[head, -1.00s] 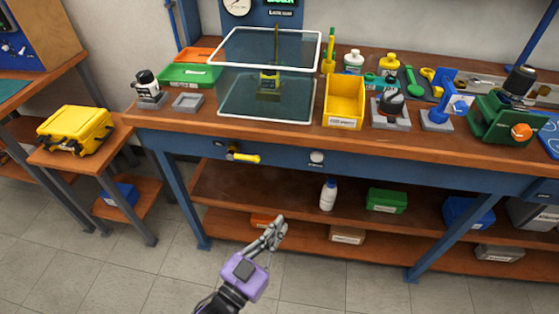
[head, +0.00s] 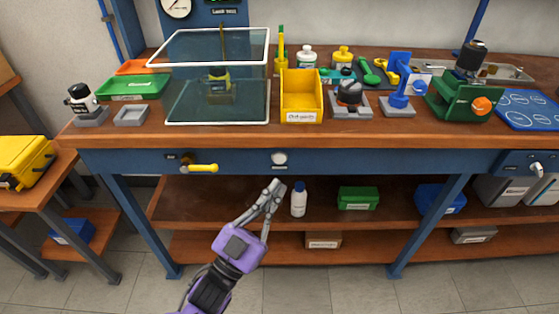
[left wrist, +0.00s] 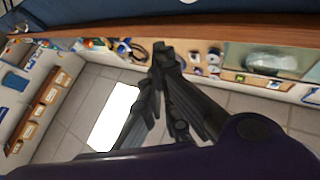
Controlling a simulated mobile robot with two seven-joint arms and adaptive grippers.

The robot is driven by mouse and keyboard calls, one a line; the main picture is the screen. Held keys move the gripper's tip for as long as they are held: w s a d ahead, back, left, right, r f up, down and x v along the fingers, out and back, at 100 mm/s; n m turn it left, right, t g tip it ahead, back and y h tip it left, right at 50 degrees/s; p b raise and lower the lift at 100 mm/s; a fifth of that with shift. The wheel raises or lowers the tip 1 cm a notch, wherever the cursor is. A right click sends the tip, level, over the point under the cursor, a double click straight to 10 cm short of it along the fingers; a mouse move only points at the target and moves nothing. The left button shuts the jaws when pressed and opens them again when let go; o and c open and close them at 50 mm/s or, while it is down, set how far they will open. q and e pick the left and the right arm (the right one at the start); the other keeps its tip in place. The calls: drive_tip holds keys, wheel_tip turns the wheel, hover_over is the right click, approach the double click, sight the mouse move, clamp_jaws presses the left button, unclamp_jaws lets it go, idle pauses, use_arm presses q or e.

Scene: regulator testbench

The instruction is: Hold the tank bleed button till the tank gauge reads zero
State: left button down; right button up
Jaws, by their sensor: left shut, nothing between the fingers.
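A round pale button (head: 279,158) sits on the blue front rail of the bench; its label is too small to read, so I cannot confirm it is the tank bleed button. A round white gauge (head: 176,8) is on the blue back panel, cut by the top edge; its reading is not legible. My purple left gripper (head: 275,186) is shut and empty, its fingertips just below the button in the head view and seemingly apart from it. Its dark fingers (left wrist: 163,50) fill the middle of the left wrist view, where I cannot make out the button. My right gripper is out of view.
A yellow-handled valve (head: 202,168) sticks out of the rail left of the button. A glass-like guard (head: 217,100) and a yellow bin (head: 301,97) stand on the bench. A white bottle (head: 299,199) and a green box (head: 358,198) are on the shelf below.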

sight(279, 159)
use_arm(q)
drive_tip(key=w+b, duration=0.2)
drive_tip(key=w, duration=0.5)
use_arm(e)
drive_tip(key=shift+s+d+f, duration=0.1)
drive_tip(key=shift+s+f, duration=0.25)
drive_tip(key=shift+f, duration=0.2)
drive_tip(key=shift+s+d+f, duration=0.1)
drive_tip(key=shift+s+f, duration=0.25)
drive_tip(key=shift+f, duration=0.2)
use_arm(q)
drive_tip(key=shift+s, duration=0.1)
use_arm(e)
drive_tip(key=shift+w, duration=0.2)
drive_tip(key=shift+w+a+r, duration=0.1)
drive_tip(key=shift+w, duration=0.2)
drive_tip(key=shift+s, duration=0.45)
